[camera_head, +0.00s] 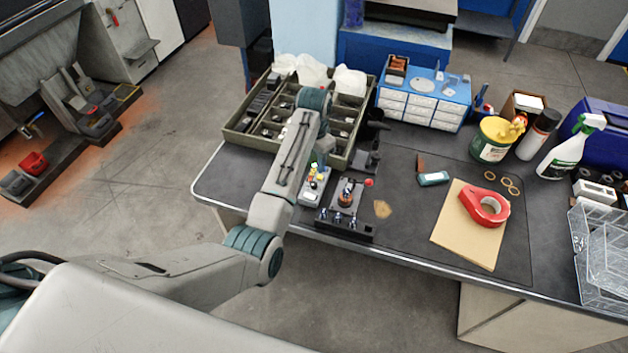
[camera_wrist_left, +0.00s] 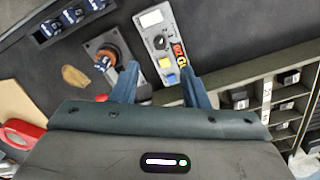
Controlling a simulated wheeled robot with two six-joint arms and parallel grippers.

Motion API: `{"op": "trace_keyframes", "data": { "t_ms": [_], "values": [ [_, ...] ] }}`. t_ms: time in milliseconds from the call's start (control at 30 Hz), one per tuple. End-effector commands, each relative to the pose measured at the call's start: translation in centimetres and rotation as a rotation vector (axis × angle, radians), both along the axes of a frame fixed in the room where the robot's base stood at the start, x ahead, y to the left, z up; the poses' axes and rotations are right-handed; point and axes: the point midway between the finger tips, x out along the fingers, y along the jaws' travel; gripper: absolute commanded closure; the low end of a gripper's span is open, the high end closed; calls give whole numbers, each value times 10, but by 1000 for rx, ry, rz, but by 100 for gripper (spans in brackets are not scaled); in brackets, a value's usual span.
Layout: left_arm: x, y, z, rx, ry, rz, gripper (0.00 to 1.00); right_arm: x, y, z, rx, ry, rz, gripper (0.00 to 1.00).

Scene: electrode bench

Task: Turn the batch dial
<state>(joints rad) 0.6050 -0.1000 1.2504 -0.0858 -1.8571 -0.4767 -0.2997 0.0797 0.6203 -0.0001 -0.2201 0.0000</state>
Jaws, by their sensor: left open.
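A narrow grey control box (camera_head: 311,190) lies near the bench's front edge. In the left wrist view the box (camera_wrist_left: 150,32) shows a black round dial (camera_wrist_left: 159,42), a white label, and blue and yellow buttons. I take this black knob for the batch dial, though no wording naming it is readable. My left gripper (camera_wrist_left: 159,68) is open and empty, its two fingers on either side of the box in that view, with the dial just beyond the fingertips. Contact does not show. In the head view my arm largely hides this gripper. My right gripper is not in view.
Beside the box stands a dark fixture with an orange-brown round part (camera_wrist_left: 112,52) and a red-knobbed lever (camera_head: 369,183). A divided parts tray (camera_head: 236,135) lies behind. A red tape roll (camera_head: 484,206) sits on brown card to the right.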

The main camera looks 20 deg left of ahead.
Motion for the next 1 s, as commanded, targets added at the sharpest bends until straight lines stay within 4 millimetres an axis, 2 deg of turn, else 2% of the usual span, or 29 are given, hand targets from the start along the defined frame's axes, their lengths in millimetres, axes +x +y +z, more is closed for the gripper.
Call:
{"op": "trace_keyframes", "data": {
  "t_ms": [300,500,700,933,1000],
  "values": [
    [-2,1,-58,0,4,2,59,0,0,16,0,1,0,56],
    [-1,1,-87,0,2,2,59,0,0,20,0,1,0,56],
    [-1,1,-99,0,0,2,59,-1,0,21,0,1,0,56],
    [-1,1,-99,0,-1,2,59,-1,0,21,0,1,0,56],
    [-1,1,-99,0,-1,2,71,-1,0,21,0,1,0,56]
  ]
}}
